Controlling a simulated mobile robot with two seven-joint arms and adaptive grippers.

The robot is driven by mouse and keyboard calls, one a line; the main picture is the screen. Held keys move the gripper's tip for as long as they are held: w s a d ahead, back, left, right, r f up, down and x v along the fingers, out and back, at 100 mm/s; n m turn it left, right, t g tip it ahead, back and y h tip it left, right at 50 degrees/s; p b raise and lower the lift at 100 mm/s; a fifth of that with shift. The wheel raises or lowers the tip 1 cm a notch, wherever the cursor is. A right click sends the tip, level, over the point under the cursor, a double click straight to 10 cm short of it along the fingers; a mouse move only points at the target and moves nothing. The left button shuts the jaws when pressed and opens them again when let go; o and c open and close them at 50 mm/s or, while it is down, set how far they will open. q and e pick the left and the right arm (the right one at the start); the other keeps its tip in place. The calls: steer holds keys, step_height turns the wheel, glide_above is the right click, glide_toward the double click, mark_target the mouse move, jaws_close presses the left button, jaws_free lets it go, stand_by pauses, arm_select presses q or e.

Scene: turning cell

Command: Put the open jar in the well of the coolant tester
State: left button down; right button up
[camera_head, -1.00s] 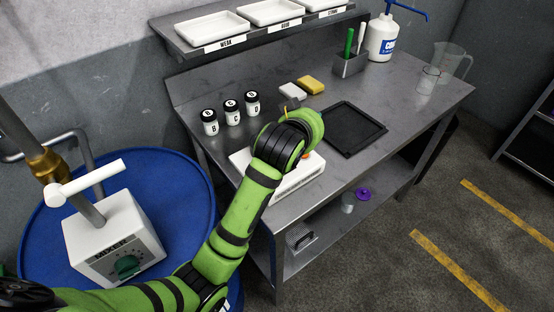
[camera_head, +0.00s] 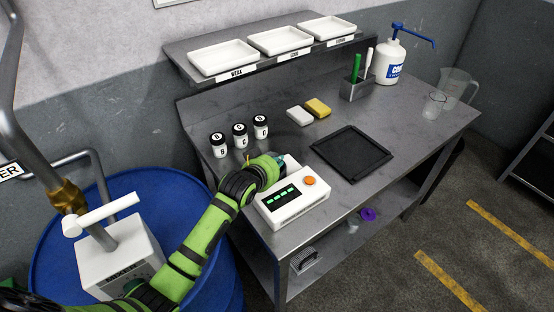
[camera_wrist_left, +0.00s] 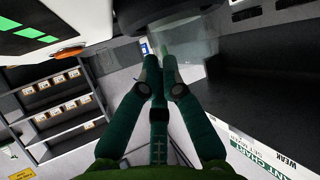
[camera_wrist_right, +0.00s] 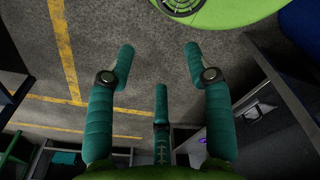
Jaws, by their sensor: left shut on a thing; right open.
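The coolant tester (camera_head: 298,205) is a white box at the bench's front left, with green display bars and an orange button. It also shows at the top left of the left wrist view (camera_wrist_left: 88,25). My left gripper (camera_head: 280,161) is at the tester's far side, partly hidden by its own wrist. In the left wrist view its fingers (camera_wrist_left: 160,68) are shut on a clear, glassy thing (camera_wrist_left: 192,48), apparently the open jar; its outline is faint. I cannot see the well or whether the jar touches it. My right gripper (camera_wrist_right: 159,55) is open and empty above the floor.
Several black-capped jars (camera_head: 240,136) stand behind the tester. A black tray (camera_head: 352,153), white block (camera_head: 299,116), yellow sponge (camera_head: 318,108), pen holder (camera_head: 356,89), coolant bottle (camera_head: 387,63) and clear beakers (camera_head: 433,105) occupy the bench. A purple lid (camera_head: 368,214) lies below.

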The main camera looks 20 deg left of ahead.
arm_select(q)
steer(key=shift+f, duration=0.2)
steer(key=c, duration=1.4)
jaws_free()
arm_select(e)
steer(key=shift+w+d, duration=0.2)
steer(key=shift+w, duration=0.65)
arm_select(q)
steer(key=shift+s, duration=0.2)
steer(key=b+v, duration=0.1)
steer(key=v, duration=1)
steer(key=shift+s+r, duration=0.25)
steer(key=shift+r, duration=0.05)
arm_select(e)
steer(key=shift+s+f, duration=0.3)
steer(key=shift+f, duration=0.25)
